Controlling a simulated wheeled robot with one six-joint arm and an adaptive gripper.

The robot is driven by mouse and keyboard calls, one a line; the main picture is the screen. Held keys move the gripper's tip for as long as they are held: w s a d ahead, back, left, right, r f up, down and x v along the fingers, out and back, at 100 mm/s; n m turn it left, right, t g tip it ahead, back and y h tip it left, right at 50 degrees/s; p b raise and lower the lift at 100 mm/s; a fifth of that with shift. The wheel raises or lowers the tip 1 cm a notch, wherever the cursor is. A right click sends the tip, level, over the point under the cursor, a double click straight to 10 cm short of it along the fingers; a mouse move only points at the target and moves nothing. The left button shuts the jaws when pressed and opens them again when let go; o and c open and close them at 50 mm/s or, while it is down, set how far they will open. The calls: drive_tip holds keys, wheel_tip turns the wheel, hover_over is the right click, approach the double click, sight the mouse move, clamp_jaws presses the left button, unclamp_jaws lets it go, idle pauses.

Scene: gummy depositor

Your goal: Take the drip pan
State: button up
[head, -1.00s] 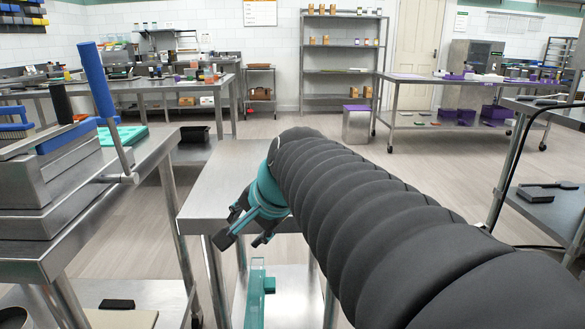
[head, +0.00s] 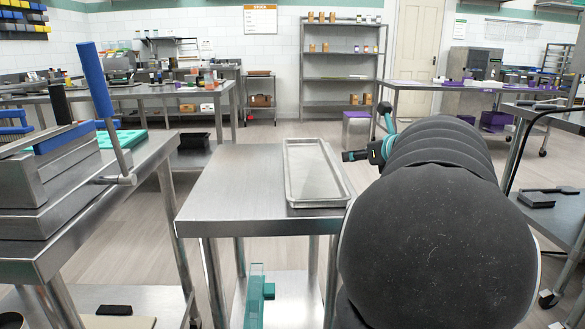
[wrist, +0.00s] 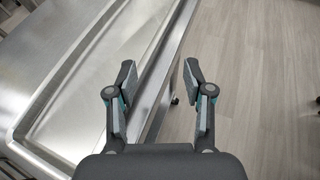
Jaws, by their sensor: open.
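The drip pan (head: 316,174) is a long, shallow metal tray with a raised rim. It lies on a steel table near the table's right edge in the head view. It also shows at the left of the wrist view (wrist: 92,72). My gripper (head: 367,150) is just right of the pan in the head view, partly hidden by my arm. In the wrist view my open gripper (wrist: 158,75) has empty space between its fingers, with the pan's long rim and the table edge behind that gap. I cannot tell its height above the rim.
The steel table (head: 235,190) is bare left of the pan. A machine with a blue-handled lever (head: 96,80) stands on a bench at the left. A teal object (head: 258,297) is on the lower shelf. Open floor lies right of and behind the table.

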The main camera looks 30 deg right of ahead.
sight(330, 158)
drive_tip(key=x, duration=1.3)
drive_tip(key=shift+a, duration=0.15)
drive_tip(key=shift+s, duration=0.1)
clamp_jaws()
